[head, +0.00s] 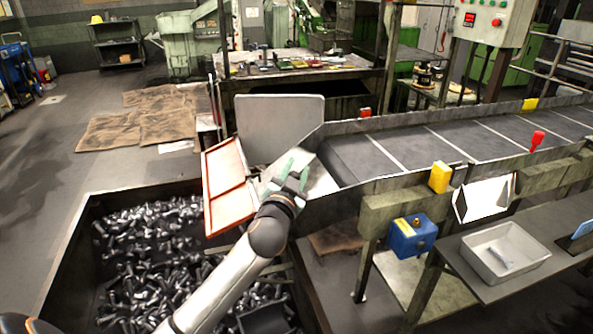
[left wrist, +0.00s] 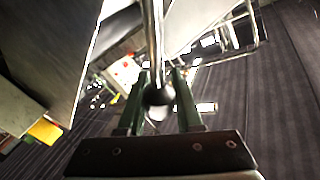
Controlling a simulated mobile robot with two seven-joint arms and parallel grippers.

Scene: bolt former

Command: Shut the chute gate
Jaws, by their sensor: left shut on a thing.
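The chute gate looks to be the orange-red framed panel (head: 229,187) at the conveyor's left end, standing tilted above the bolt bin's edge. A grey upright plate (head: 280,125) stands behind it. My left gripper (head: 288,172) is at the chute mouth, just right of the orange-red panel. In the left wrist view, its green fingers (left wrist: 159,95) are shut on a metal handle (left wrist: 154,40) with a dark round knob. The fingers hide the handle in the head view, so I cannot tell how it joins the gate. My right gripper is not in view.
A dark bin (head: 75,250) full of bolts lies below my left arm. The conveyor (head: 430,150) runs right from the chute. A blue box (head: 412,235) and a white tray (head: 505,252) are at the right. A cluttered workbench (head: 300,65) stands behind.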

